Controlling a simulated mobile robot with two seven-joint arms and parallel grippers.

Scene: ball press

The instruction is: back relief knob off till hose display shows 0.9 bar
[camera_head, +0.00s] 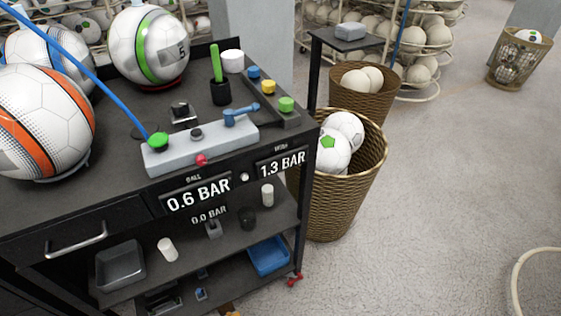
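A grey press block (165,160) lies on the black cart top. It carries a green knob (158,140) at its left end, a small dark knob (196,133), a red knob (201,160) on its front, and a blue lever (241,114) to the right. I cannot tell from looks which knob is the relief knob. The right display (282,161), its label too small to read surely, shows 1.3 BAR. The left display, labelled BALL (198,196), shows 0.6 BAR, with 0.0 BAR below it. Neither of my grippers is in view.
A blue hose (92,75) reaches the green knob. Balls (38,125) (148,45) stand on the cart's left and back. A black cup with a green stick (220,92) stands behind the block. A wicker basket of balls (350,200) is right of the cart; floor beyond is mostly clear.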

